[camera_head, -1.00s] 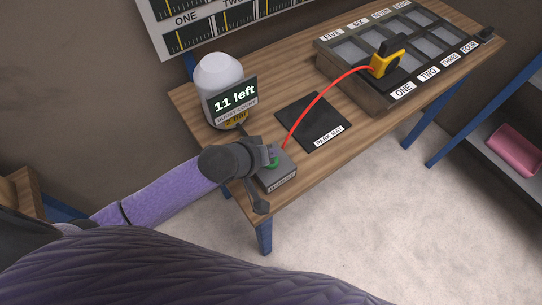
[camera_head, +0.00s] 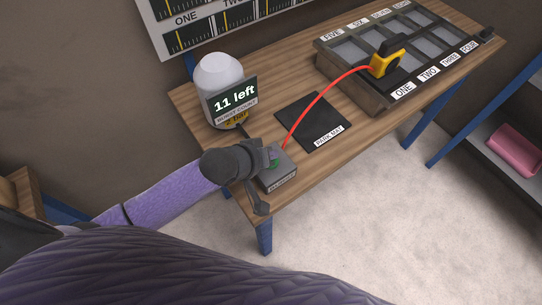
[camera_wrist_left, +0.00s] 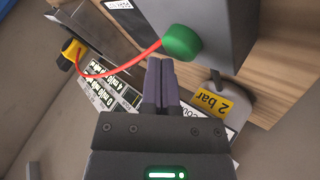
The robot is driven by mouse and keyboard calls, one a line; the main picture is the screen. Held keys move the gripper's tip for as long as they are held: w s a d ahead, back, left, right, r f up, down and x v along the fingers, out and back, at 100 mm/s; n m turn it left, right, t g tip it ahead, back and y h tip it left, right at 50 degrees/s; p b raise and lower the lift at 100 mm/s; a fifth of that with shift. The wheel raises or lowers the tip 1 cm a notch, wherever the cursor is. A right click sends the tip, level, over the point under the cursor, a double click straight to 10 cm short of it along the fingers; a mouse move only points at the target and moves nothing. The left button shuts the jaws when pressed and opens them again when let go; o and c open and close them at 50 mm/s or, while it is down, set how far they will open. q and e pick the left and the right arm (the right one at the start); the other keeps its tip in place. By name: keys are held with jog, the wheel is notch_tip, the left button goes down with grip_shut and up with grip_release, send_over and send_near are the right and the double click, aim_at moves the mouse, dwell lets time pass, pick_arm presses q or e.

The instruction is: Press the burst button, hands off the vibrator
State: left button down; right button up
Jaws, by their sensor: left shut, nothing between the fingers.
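The green burst button (camera_head: 273,163) sits on a grey box (camera_head: 277,178) at the table's front left edge. In the wrist view the button (camera_wrist_left: 181,43) shows as a round green cap. My left gripper (camera_head: 271,155) is shut and empty, right at the button. In the wrist view its purple fingertips (camera_wrist_left: 161,64) lie just beside the cap; I cannot tell whether they touch. The yellow and black vibrator (camera_head: 386,63) stands on the compartment tray, far from my gripper, with a red hose (camera_head: 318,98) running to the box. My right gripper is not in view.
A white tank (camera_head: 217,75) stands behind the box, with a sign (camera_head: 234,99) reading "11 left" and a yellow "2 bar" label. A black mat (camera_head: 313,121) lies right of the box. The numbered tray (camera_head: 358,93) fills the table's far right.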

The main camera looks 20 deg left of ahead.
pick_arm(q)
jog(key=shift+f, duration=0.55)
dwell(0.4)
jog(key=shift+r, duration=0.1)
jog(key=shift+r+p, duration=0.9)
jog(key=shift+p, duration=0.05)
jog(key=shift+r, duration=0.1)
notch_tip(320, 180, up, 5)
jog(key=p, duration=0.6)
dwell(0.4)
